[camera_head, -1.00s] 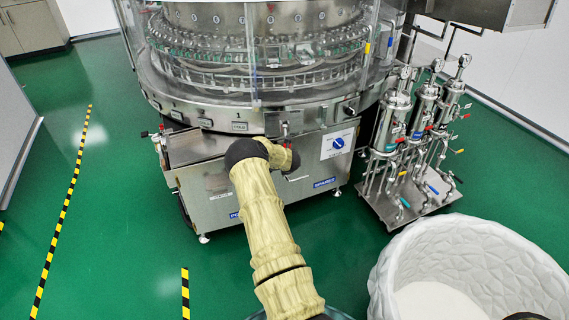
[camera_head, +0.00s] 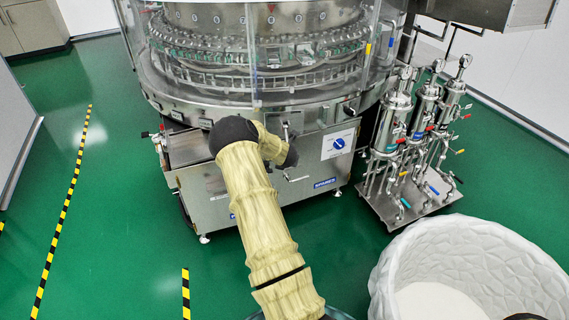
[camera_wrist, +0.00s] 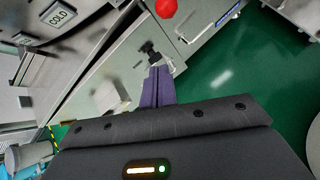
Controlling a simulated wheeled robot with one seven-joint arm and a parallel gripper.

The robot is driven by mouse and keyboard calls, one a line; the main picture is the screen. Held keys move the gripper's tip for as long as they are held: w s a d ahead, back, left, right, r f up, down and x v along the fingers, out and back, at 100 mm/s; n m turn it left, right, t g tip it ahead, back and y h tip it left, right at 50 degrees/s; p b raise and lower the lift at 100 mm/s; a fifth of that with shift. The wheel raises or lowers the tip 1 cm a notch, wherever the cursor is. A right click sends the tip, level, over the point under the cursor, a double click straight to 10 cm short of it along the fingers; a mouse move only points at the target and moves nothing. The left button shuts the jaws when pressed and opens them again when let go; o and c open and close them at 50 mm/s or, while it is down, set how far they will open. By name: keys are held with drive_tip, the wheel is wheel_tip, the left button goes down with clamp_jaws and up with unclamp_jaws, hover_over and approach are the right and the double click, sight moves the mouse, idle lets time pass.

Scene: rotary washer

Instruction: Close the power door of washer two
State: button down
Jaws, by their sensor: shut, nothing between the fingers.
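The washer (camera_head: 215,103) is a large round steel machine with a boxy lower cabinet (camera_head: 207,205). The cabinet front, which I take to hold the power door, is partly covered by my arm. I cannot tell how far any door there stands open. In the wrist view a pale panel (camera_wrist: 112,78) carries a black latch or knob (camera_wrist: 148,51). My gripper (camera_wrist: 157,70) is shut and empty, its purple fingertips just below that knob in the picture. I cannot tell whether they touch. In the head view my gripper is hidden behind my arm.
A filter stand (camera_head: 412,150) stands right of the washer, and a large white tub (camera_head: 400,275) is at lower right. Green floor (camera_head: 110,240) is free at left.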

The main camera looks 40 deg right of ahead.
drive_tip(key=s+a+r+m+g+y, duration=0.1)
drive_tip(key=s+a+r+m, duration=0.3)
drive_tip(key=a, duration=0.3)
drive_tip(key=s+a+r+m, duration=0.2)
drive_tip(key=a+r+m, duration=0.2)
drive_tip(key=a+m, duration=0.3)
drive_tip(key=s+a+r+m+g+y, duration=0.1)
drive_tip(key=s+a+r+m, duration=0.3)
drive_tip(key=a, duration=0.4)
drive_tip(key=s+a+r+m+g+y, duration=0.1)
drive_tip(key=s+a+r+m, duration=0.1)
drive_tip(key=s+a+m, duration=0.3)
drive_tip(key=s+a+r+m+g+y, duration=0.2)
drive_tip(key=s+a+m, duration=0.3)
drive_tip(key=s+a, duration=0.8)
drive_tip(key=shift+a+r+m, duration=0.25)
drive_tip(key=shift+r+m, duration=0.05)
drive_tip(key=shift+r, duration=0.15)
drive_tip(key=shift+w, duration=0.1)
